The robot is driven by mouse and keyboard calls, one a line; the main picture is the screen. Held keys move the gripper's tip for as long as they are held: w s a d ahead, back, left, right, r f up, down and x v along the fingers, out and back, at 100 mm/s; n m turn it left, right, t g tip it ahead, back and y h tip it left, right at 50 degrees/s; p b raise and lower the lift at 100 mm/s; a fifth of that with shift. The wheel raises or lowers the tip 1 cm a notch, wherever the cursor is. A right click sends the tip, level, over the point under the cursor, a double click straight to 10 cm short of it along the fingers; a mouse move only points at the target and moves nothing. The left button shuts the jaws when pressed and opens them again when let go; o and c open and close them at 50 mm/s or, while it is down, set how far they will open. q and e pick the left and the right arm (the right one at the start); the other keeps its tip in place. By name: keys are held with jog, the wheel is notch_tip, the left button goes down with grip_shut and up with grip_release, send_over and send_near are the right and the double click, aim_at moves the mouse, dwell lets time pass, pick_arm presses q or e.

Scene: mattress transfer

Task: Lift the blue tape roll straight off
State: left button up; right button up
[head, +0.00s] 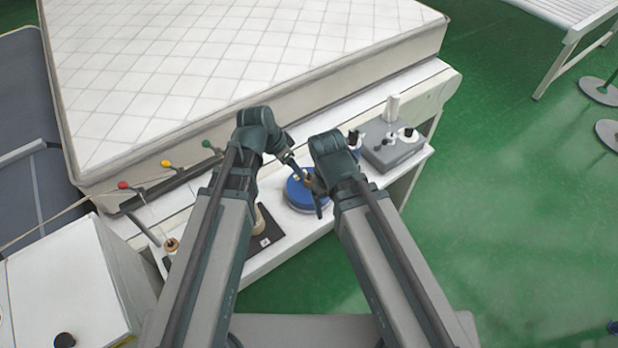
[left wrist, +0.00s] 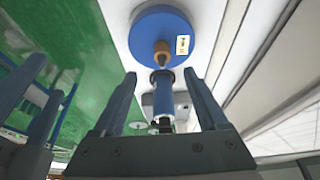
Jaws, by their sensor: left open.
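The blue tape roll (head: 294,192) lies flat on the white bench, partly covered by my grippers in the head view. My left gripper (head: 295,170) is over the roll's far side. In the left wrist view its fingers (left wrist: 160,78) are apart, and the roll appears beyond their tips. My right gripper (head: 318,198) is beside the roll's right edge; its finger opening is unclear.
A grey block (head: 390,150) with white pieces stands on the bench to the right. A black plate (head: 263,240) with a pale piece is to the left. The large mattress (head: 220,60) lies behind the bench. Green floor is open at the right.

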aim_at(307, 176)
pick_arm(q)
jog(key=b+x, duration=0.7)
jog(key=shift+w+d+f, duration=0.1)
jog(key=shift+w+f, duration=0.1)
jog(key=shift+w, duration=0.1)
jog(key=shift+w+d+b+x, duration=0.1)
jog(key=shift+d+b+x, duration=0.05)
jog(key=shift+b+x, duration=1.35)
jog(key=shift+w+d+b+x, duration=0.15)
jog(key=shift+d+b+x, duration=0.05)
jog(key=shift+b+x, duration=1.25)
jog(key=shift+r, duration=0.1)
grip_shut()
